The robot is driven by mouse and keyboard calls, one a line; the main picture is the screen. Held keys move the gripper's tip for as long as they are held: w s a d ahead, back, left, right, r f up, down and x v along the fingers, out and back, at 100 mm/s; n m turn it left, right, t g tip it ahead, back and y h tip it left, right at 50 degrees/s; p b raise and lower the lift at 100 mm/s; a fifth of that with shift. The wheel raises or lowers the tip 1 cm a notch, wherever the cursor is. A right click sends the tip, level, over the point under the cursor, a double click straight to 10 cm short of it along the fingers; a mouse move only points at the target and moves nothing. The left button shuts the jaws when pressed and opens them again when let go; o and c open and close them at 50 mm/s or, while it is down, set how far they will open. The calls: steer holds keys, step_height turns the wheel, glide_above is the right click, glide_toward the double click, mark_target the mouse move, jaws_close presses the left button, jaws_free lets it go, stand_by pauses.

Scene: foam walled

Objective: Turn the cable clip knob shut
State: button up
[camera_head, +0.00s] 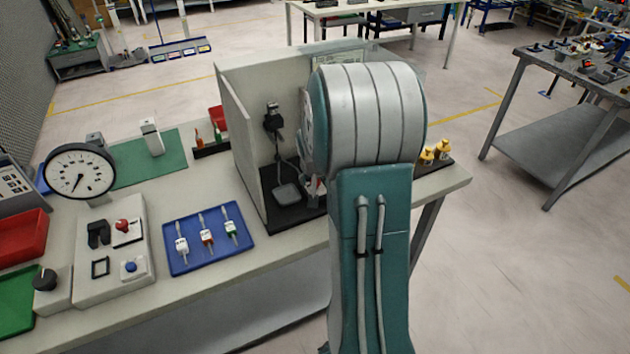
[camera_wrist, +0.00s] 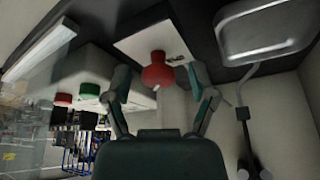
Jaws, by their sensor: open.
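A red knob (camera_wrist: 157,72) sits on a white plate (camera_wrist: 138,48) in the wrist view; I take it for the cable clip knob. The plate lies on a black base, which also shows in the head view (camera_head: 275,214) inside a walled booth. My gripper (camera_wrist: 161,84) is open, with one finger to the left and one to the right of the knob. Contact between fingers and knob cannot be told. In the head view my arm hides most of the gripper, and only a little red and grey shows beside it.
A grey pad (camera_head: 287,194) with a cable stands near the booth's wall (camera_head: 240,135); the pad also shows in the wrist view (camera_wrist: 268,30). A blue tray (camera_head: 209,250) lies outside the booth.

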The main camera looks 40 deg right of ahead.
steer(key=v, duration=1.1)
steer(key=shift+a+r, duration=0.2)
steer(key=shift+r, duration=0.15)
steer(key=shift+s, duration=0.1)
steer(key=s+a+r+n+t+y, duration=0.1)
steer(key=s+a+r+n, duration=0.15)
steer(key=a, duration=0.45)
steer(key=s+a+r+n, duration=0.1)
steer(key=s+a+r, duration=0.25)
steer(key=a, duration=0.35)
steer(key=s+a+n+t+y, duration=0.1)
steer(key=s+a+n, duration=0.3)
steer(key=s+a, duration=0.6)
steer(key=shift+s+a+r+y, duration=0.35)
steer(key=shift+s+r+y, duration=0.05)
steer(key=shift+s+r, duration=0.05)
steer(key=shift+n, duration=0.25)
steer(key=shift+c, duration=0.3)
